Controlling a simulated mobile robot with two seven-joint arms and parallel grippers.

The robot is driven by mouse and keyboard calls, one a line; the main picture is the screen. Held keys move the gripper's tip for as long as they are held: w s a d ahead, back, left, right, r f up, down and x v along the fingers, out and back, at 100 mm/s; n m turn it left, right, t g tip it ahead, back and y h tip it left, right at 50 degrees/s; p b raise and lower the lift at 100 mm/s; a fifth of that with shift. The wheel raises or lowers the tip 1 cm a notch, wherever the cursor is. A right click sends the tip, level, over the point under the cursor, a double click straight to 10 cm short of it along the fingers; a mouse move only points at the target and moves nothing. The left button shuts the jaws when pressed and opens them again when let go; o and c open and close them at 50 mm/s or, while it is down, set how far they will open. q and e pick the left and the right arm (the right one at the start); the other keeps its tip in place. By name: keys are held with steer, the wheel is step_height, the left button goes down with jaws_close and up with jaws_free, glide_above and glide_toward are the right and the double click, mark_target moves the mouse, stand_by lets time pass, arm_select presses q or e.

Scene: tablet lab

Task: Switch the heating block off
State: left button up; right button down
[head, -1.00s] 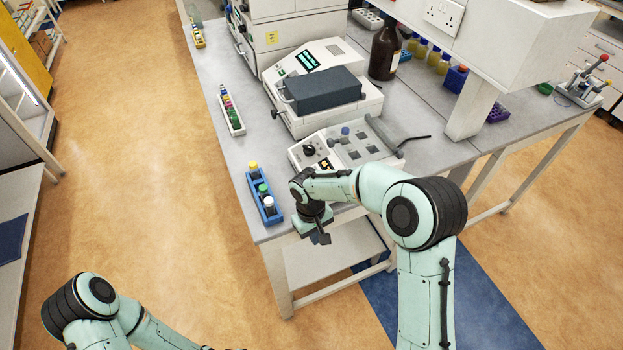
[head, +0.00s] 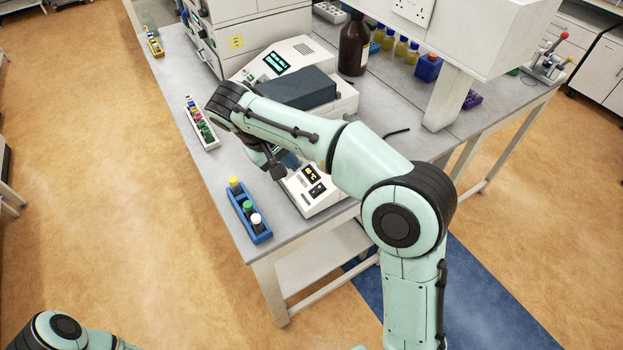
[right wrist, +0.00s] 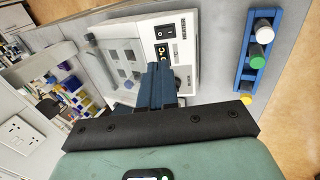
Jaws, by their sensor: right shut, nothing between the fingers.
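The heating block (head: 322,203) is a white box on the bench's near end, partly covered by my right arm in the head view. In the right wrist view the heating block (right wrist: 187,55) shows a black rocker switch (right wrist: 165,31), a small lit display (right wrist: 162,53) and a panel of dark square wells. I cannot tell which way the rocker is pressed. My right gripper (right wrist: 162,72) is shut and empty, its fingers overlapping the panel below the display in that view and hiding most of the dial. Contact cannot be told. My left gripper is out of view.
A blue rack (head: 249,217) with capped tubes stands left of the block, near the bench edge. A white rack (head: 202,125) of small tubes lies farther back. A device with a dark lid (head: 305,90) stands behind the block; a brown bottle (head: 354,45) is beyond it.

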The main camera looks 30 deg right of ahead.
mark_target(319, 187)
steer(key=b+x, duration=0.1)
steer(key=x, duration=1.1)
steer(key=shift+w+d+f, duration=0.1)
steer(key=shift+d+f, duration=0.05)
steer(key=shift+f, duration=0.25)
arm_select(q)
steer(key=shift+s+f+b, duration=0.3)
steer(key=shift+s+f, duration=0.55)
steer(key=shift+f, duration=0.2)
arm_select(e)
steer(key=shift+w+d+f, duration=0.1)
steer(key=shift+d+f, duration=0.2)
steer(key=shift+f, duration=0.25)
